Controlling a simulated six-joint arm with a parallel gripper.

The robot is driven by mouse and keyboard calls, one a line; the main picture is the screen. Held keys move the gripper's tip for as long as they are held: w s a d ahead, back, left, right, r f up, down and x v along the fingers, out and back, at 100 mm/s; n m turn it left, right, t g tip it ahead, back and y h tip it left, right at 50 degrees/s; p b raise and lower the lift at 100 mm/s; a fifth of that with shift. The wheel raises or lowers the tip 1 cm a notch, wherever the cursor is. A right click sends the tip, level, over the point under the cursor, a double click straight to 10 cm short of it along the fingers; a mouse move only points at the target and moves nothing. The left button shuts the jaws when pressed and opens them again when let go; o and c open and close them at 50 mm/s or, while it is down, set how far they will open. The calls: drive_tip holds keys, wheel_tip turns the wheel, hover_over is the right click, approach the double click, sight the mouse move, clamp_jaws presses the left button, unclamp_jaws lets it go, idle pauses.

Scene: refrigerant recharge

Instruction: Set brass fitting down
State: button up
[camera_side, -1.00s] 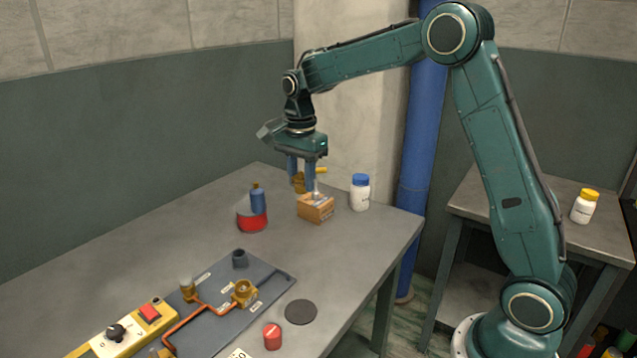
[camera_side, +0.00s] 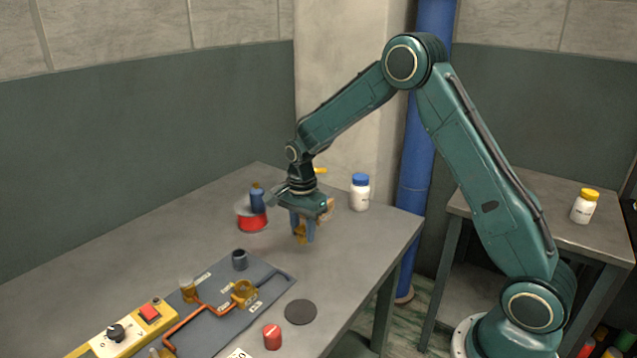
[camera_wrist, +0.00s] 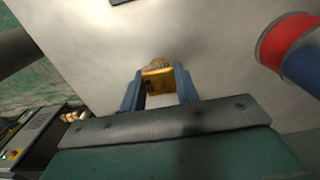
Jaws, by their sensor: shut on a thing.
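My gripper (camera_side: 303,231) is shut on a brass fitting (camera_side: 300,234). It holds the fitting low over the bare grey table, between the red-based canister and the round dark disc. In the wrist view the yellow brass fitting (camera_wrist: 158,80) sits between the two blue fingers of my gripper (camera_wrist: 160,85). Whether the fitting touches the tabletop cannot be told.
The red-based canister with a blue top (camera_side: 252,215) stands to the left. A white bottle with a blue cap (camera_side: 360,192) stands behind right. The wooden box (camera_side: 328,207) is mostly hidden behind my gripper. A plate with copper pipe (camera_side: 225,310), a dark disc (camera_side: 301,312) and a red cap (camera_side: 272,337) lie in front.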

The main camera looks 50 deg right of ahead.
sight(304, 255)
drive_tip(key=shift+f, duration=2.1)
drive_tip(key=shift+f, duration=0.1)
drive_tip(key=o, duration=1)
wheel_tip(304, 255, up, 11)
drive_tip(key=shift+r, duration=0.6)
